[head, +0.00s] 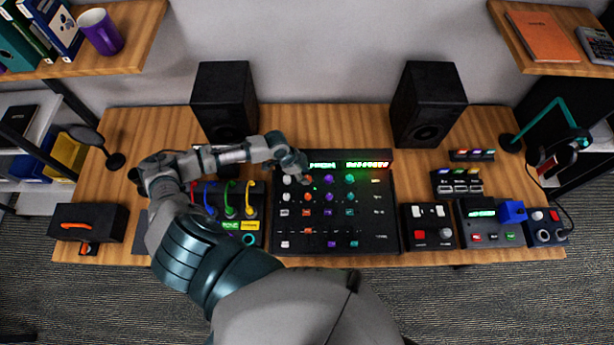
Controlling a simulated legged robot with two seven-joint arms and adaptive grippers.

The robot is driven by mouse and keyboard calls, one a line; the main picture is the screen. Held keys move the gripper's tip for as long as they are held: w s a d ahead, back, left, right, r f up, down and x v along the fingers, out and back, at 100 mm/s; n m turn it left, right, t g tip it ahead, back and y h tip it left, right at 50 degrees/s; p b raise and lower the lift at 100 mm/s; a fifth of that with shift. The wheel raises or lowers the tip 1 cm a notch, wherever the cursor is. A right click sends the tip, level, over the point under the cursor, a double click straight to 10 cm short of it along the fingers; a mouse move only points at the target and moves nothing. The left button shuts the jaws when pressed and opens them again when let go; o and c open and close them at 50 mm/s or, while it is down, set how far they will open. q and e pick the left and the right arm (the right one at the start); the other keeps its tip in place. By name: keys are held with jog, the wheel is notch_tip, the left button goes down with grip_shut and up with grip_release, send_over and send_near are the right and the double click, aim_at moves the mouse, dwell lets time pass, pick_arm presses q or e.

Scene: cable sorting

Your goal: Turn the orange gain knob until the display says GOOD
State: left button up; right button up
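A black mixer console (372,235) sits mid-desk with columns of white, orange, purple and teal knobs. Several orange knobs stand in one column; the top orange knob (306,181) is just below my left gripper. I cannot read which one is labelled gain. The display (348,164) along the console's back edge glows green with some red; its text is too small to read. My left gripper (299,168) points down at the console's upper left, close to the top orange knob. Whether it touches the knob or how its fingers are set is unclear. My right gripper is out of view.
Two black speakers (428,104) (224,100) stand behind the console. A box with coloured cables (228,205) is left of it, partly behind my arm. Small button boxes (428,226) (490,222) are to its right. A teal lamp (550,115) stands at far right.

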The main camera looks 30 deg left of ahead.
pick_arm(q)
jog(key=shift+x, duration=1.05)
jog(key=shift+w+a+f, duration=0.15)
jog(key=shift+f, duration=0.25)
jog(key=shift+r, duration=0.1)
grip_shut()
jog(key=shift+r+p, duration=0.15)
jog(key=shift+p, duration=0.25)
jog(key=n+p, duration=0.2)
jog(key=p, duration=0.1)
jog(key=n+t+p, duration=0.1)
jog(key=p, duration=0.1)
jog(key=shift+d+r+n+y+p, duration=0.2)
jog(key=shift+n+y+p, duration=0.2)
jog(key=shift+f+n+p, duration=0.2)
jog(key=shift+n+p, duration=0.3)
jog(key=shift+n, duration=0.1)
